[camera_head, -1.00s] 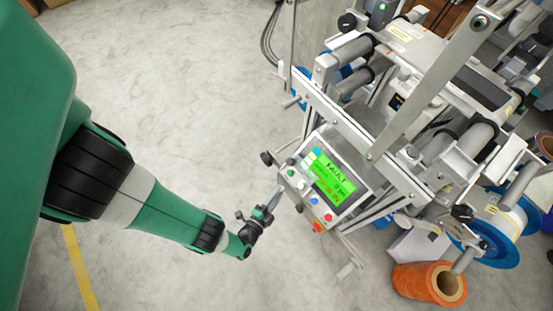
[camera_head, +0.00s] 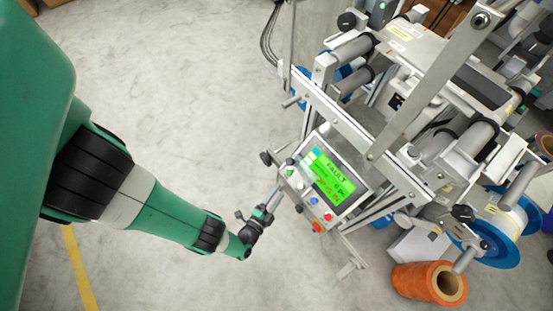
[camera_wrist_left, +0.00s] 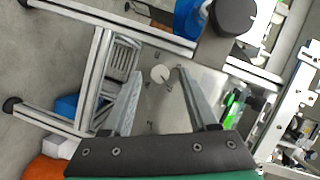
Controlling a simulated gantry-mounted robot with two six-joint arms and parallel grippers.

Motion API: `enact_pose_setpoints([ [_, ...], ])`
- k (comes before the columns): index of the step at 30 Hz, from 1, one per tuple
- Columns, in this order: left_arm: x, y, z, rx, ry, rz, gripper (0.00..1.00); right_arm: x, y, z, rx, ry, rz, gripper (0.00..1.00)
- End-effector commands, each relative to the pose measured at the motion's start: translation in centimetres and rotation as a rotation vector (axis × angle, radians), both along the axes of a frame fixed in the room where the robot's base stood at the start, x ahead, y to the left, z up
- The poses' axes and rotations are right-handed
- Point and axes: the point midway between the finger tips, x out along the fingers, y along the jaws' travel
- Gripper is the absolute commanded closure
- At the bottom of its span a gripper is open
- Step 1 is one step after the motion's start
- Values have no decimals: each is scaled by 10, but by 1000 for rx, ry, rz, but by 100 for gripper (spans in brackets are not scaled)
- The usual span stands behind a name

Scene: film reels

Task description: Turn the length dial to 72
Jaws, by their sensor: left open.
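The control panel (camera_head: 325,185) on the machine has a green screen (camera_head: 334,180) reading FAULT. A pale round dial (camera_wrist_left: 160,74) with small dark marks around it sits on a grey plate in the left wrist view. My left gripper (camera_head: 279,193) is at the panel's lower left edge in the head view. It is open, and its two fingers (camera_wrist_left: 158,85) stand on either side of the dial, apart from it in the picture. The marks are too small to read, so I cannot tell the dial's setting. My right gripper is in neither view.
Red and blue buttons (camera_head: 328,217) sit along the panel's lower edge. A black knob (camera_head: 266,158) sticks out at its left, and a metal frame rises behind. An orange roll (camera_head: 412,284) lies at lower right. The floor (camera_head: 190,110) left of the machine is clear.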

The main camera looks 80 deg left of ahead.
Motion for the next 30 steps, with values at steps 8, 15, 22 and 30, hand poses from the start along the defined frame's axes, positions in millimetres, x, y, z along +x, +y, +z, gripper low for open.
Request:
enact_pose_setpoints([
  [8,-9,-13,4,-2,0,-8,40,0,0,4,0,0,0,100],
  [15,-33,-39,9,-2,-1,-11,40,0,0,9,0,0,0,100],
  [22,-57,-64,14,-1,0,-10,40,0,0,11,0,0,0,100],
  [30,-77,-82,18,-1,-1,-2,40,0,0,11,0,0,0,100],
])
